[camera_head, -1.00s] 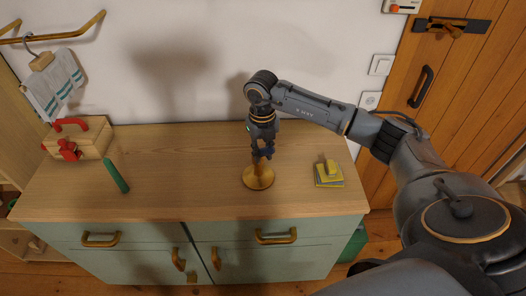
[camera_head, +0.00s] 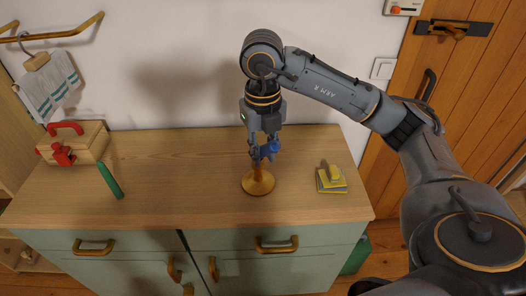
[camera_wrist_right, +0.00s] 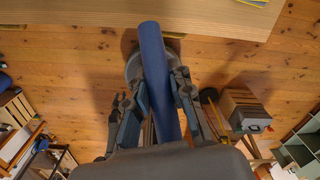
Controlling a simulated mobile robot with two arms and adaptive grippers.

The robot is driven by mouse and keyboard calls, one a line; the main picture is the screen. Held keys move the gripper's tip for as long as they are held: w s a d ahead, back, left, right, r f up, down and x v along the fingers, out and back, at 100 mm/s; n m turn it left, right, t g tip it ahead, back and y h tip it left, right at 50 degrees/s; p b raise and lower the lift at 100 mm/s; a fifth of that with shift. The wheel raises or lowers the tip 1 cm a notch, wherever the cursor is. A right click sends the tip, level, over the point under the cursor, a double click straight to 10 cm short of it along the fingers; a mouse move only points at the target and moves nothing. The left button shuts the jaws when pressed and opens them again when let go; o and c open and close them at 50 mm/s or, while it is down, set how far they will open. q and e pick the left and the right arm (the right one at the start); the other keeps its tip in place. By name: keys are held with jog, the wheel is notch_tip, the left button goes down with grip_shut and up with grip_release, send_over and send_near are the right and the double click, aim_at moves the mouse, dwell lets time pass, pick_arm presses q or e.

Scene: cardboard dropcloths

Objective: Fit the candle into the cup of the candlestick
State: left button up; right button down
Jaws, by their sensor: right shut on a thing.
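The blue candle (camera_wrist_right: 155,70) is held between the fingers of my right gripper (camera_wrist_right: 157,95), which is shut on it. In the head view a short blue part of the candle (camera_head: 271,147) shows at the fingers of my right gripper (camera_head: 264,152). The gripper points down over the brass candlestick (camera_head: 258,183), whose round base stands on the wooden cabinet top. The gripper and candle hide the candlestick's cup, so I cannot tell whether the candle touches it. My left gripper is not in view.
A green cylinder (camera_head: 111,181) lies on the cabinet top (camera_head: 190,190) at the left, near a wooden box with red fittings (camera_head: 78,143). A yellow and blue stack (camera_head: 331,180) lies at the right. The top around the candlestick is clear.

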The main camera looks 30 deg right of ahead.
jog(key=s+a+f+m, duration=0.1)
jog(key=a+m, duration=0.3)
jog(key=m, duration=1.3)
jog(key=s+a+f+m, duration=0.1)
jog(key=a+m, duration=0.3)
jog(key=m, duration=1.3)
jog(key=shift+s+f+b, duration=0.2)
jog(key=shift+f+b, duration=0.1)
jog(key=shift+f, duration=0.3)
